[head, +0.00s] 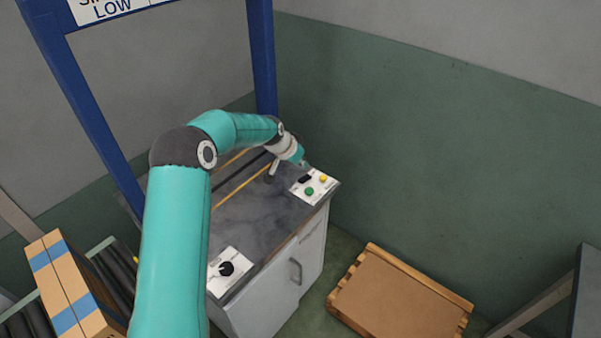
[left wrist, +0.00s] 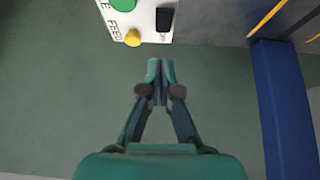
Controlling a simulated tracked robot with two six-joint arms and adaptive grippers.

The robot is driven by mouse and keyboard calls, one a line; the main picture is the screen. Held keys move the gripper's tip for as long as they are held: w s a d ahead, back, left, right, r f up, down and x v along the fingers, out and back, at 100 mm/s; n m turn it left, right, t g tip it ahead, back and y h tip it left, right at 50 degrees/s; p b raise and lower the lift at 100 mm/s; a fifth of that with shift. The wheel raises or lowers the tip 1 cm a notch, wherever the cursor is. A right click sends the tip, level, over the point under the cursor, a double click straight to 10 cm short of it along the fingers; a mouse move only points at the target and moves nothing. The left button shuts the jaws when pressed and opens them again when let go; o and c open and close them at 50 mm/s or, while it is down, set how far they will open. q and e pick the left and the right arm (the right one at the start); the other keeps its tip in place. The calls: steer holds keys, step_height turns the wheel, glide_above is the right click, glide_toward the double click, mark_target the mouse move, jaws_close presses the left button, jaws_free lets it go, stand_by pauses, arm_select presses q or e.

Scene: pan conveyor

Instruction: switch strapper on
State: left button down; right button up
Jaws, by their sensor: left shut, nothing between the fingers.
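The strapper is a grey cabinet with a dark worktop (head: 240,212) and a blue arch (head: 262,60) over it. A white control panel (head: 325,191) on its far right corner carries a black switch (head: 305,179), a green button (head: 309,191) and a yellow button (head: 323,178). In the left wrist view the black switch (left wrist: 166,19) and yellow button (left wrist: 132,38) show at the top. My left gripper (head: 305,164) is shut and empty near the panel's far edge; its fingertips (left wrist: 160,72) appear apart from the switch. My right gripper is not in view.
A second white panel with a black knob (head: 226,268) sits at the worktop's near corner. A cardboard box with blue tape (head: 62,285) stands on a roller conveyor (head: 118,268) at left. A wooden crate (head: 400,296) is on the floor at right. A green wall (head: 430,130) stands behind.

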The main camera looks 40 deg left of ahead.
mark_target(306, 179)
arm_select(q)
steer(key=f, duration=0.2)
steer(key=f+p, duration=0.1)
steer(key=f, duration=0.1)
steer(key=shift+w+f, duration=0.1)
steer(key=shift+w, duration=0.25)
steer(key=shift+s+f, duration=0.15)
steer(key=shift+f, duration=0.65)
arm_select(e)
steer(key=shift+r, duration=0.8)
